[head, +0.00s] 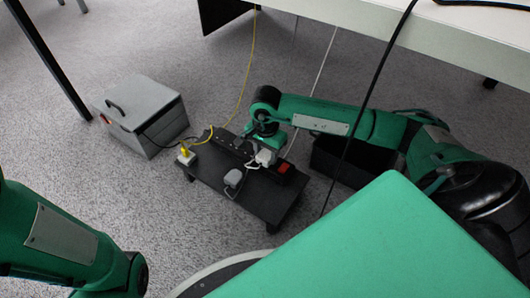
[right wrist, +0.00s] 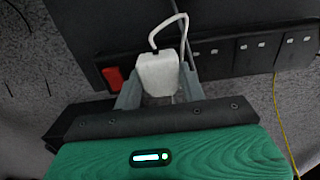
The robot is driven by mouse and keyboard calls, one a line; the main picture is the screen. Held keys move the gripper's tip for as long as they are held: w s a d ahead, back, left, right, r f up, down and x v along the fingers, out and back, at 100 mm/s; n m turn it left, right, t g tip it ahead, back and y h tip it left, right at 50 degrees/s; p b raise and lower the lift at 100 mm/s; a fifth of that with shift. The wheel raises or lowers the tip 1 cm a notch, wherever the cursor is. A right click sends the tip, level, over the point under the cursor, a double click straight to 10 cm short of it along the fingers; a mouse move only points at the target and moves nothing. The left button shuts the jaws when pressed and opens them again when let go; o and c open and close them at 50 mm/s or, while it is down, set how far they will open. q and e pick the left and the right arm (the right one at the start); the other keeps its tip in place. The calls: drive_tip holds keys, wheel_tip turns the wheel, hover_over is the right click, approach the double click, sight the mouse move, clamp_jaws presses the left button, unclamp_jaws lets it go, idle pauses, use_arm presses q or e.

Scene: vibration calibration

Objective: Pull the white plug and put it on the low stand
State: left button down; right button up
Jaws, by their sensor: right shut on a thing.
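The white plug (head: 265,157) is at the red-switch end of a black power strip (head: 228,144). The strip lies on the low black stand (head: 262,203) on the carpet. My right gripper (head: 262,147) reaches down over the strip and is shut on the plug. In the right wrist view the plug (right wrist: 158,74) sits between both fingers of the gripper (right wrist: 160,95), with its white cord looping up from it. The fingers hide the plug's lower end, so I cannot tell whether it is still in its socket. My left arm shows at lower left; its gripper is out of view.
The red switch (head: 285,167) is right beside the white plug. A grey box (head: 145,115) stands left. A black bin (head: 340,160) is right. Cables hang from the white table (head: 455,35).

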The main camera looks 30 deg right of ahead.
sight(266, 154)
drive_tip(key=shift+r+p, duration=0.55)
drive_tip(key=shift+r, duration=0.15)
idle(0.4)
drive_tip(key=shift+r, duration=0.1)
idle(0.4)
drive_tip(key=shift+r+p, duration=1.45)
drive_tip(key=shift+r, duration=0.3)
drive_tip(key=shift+f, duration=0.1)
